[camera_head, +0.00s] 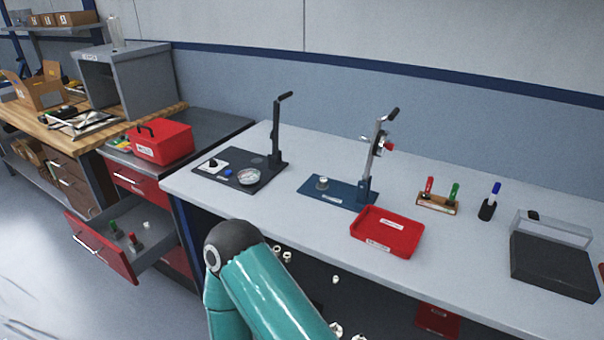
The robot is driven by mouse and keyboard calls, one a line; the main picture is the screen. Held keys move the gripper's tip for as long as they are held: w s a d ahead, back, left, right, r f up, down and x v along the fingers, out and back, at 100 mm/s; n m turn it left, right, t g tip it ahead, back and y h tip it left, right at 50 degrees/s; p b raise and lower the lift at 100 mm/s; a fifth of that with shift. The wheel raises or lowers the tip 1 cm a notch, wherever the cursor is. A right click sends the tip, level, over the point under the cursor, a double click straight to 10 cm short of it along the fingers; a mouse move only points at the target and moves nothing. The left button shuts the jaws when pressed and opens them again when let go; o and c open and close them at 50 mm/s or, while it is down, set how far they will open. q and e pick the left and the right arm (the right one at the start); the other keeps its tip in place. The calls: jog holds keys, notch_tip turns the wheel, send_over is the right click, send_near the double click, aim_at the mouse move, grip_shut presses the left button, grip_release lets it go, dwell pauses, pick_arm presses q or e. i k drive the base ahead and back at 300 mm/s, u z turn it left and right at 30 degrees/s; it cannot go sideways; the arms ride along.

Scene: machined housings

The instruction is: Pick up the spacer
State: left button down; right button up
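A small silver cylindrical part (322,183) stands on the blue base plate (340,197) of a lever press in the middle of the table; it looks like a spacer, but I cannot be sure. No other part in view is clearly a spacer. A teal link of my arm with a dark joint rises from the bottom of the view, in front of the table's near edge. Neither of my grippers shows, so I cannot see what they hold.
A red tray (370,244) sits near the front edge. A black-based fixture (247,183) with a dial stands left, a marker rack (437,202) and dark box (553,267) right. An open red drawer (104,256) juts out left. Bare tabletop (300,224) lies between.

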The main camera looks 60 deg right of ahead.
aim_at(323, 180)
jog(key=i, duration=1.25)
jog(key=u, duration=0.7)
jog(key=i, duration=0.3)
jog(key=z, duration=2.7)
jog(key=i, duration=0.6)
jog(key=u, duration=0.05)
jog(key=k, duration=0.6)
jog(key=z, duration=0.15)
jog(key=i, duration=0.15)
